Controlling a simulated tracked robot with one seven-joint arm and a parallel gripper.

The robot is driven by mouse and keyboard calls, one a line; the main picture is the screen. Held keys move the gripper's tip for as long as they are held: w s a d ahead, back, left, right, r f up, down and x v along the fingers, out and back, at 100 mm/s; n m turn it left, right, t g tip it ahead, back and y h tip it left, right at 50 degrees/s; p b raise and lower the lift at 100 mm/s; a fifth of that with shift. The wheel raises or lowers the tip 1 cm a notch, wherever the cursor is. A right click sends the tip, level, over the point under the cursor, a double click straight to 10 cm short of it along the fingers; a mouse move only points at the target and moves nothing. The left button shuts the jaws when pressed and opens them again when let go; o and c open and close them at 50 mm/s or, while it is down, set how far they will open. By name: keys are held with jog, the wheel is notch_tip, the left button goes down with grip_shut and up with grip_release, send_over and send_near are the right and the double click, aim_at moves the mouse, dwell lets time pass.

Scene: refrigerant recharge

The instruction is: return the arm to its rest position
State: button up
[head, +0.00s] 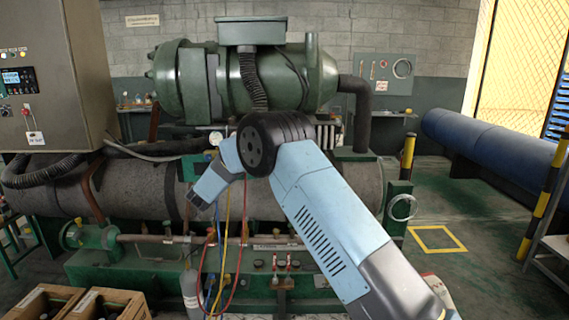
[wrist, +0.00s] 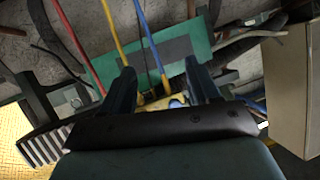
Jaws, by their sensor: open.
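My arm, light blue with a dark round joint, reaches up from the bottom right in the head view and bends down to the left. My gripper (wrist: 157,85) shows in the wrist view with its two dark fingers apart and nothing between their tips. In the head view the fingers are too small to make out. Red, yellow and blue hoses (head: 222,245) hang in front of the green machine just below and right of the wrist. In the wrist view the yellow hose (wrist: 113,33) and blue hose (wrist: 151,47) pass beyond the fingers.
A large green compressor (head: 280,80) sits above a grey cylinder (head: 130,190). A control cabinet (head: 50,75) stands at the left. Wooden crates (head: 70,303) are at the bottom left. A grey bottle (head: 190,290) stands by the hoses. Open floor (head: 480,240) lies right.

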jog(key=s+d+r+n+g+y, duration=0.1)
jog(key=s+d+r, duration=0.4)
jog(key=d+r, duration=0.65)
jog(key=s+d+r+n+g+y, duration=0.1)
jog(key=s+d+r, duration=0.4)
jog(key=d+r, duration=0.65)
jog(key=s+d+r+g+h, duration=0.1)
jog(key=s+d+r+g, duration=0.15)
jog(key=s+d, duration=0.85)
jog(key=s+d+r+g+h, duration=0.1)
jog(key=s+d+r, duration=0.3)
jog(key=s+d, duration=0.7)
jog(key=s+d+f+m+h, duration=0.1)
jog(key=s+d+f, duration=0.1)
jog(key=s, duration=0.6)
jog(key=s+d+f+m+g+h, duration=0.1)
jog(key=s+d+f, duration=0.1)
jog(key=s+d, duration=0.2)
jog(key=s+d+f+m+g+h, duration=0.1)
jog(key=s+d+f, duration=0.1)
jog(key=s, duration=0.9)
jog(key=shift+s+d+f, duration=0.3)
jog(key=shift+d, duration=0.4)
